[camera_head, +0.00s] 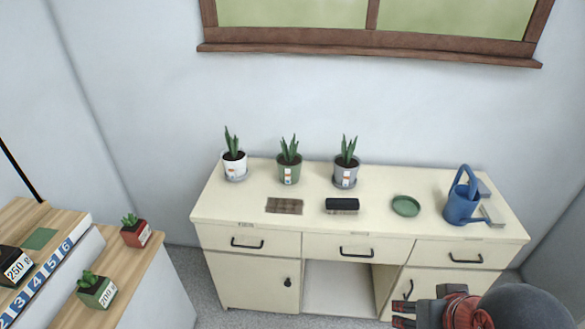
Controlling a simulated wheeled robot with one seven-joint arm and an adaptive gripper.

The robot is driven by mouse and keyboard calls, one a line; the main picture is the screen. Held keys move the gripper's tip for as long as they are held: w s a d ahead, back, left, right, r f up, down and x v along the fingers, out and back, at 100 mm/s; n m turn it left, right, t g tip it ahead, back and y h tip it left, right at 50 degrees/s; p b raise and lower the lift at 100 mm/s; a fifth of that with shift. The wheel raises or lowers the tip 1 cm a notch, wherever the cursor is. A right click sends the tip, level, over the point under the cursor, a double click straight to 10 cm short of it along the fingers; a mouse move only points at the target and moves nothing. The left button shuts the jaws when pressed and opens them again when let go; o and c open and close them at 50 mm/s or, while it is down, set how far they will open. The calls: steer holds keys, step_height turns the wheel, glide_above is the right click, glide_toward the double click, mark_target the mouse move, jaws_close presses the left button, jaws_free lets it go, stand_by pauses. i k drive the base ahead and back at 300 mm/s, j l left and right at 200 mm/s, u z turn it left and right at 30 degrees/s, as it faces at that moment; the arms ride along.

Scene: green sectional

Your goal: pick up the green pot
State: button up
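A green pot (289,173) with an upright, spiky plant and a small label stands at the back of the cream cabinet, between a white pot (235,168) and a grey pot (345,176). A second green pot (97,292), square with a "200 g" label and a small succulent, sits on the wooden bench at the lower left. My gripper (398,314) is at the lower right, in front of the cabinet and well apart from both green pots. Its two fingers appear apart with nothing between them.
The cabinet top (260,190) also bears a brown slatted mat (284,206), a black brush (342,205), a green saucer (405,206) and a blue watering can (462,203). A red pot (136,233) and a black "250 g" pot (14,266) stand at left.

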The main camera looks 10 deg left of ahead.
mark_target(289, 163)
steer(key=i+j+z, duration=0.1)
steer(key=j, duration=0.25)
steer(key=i+j+z, duration=0.1)
steer(key=i+j, duration=0.2)
steer(key=i+j+z, duration=0.1)
steer(key=j, duration=0.3)
steer(key=i+j+z, duration=0.25)
steer(key=i+j, duration=0.15)
steer(key=j, duration=0.35)
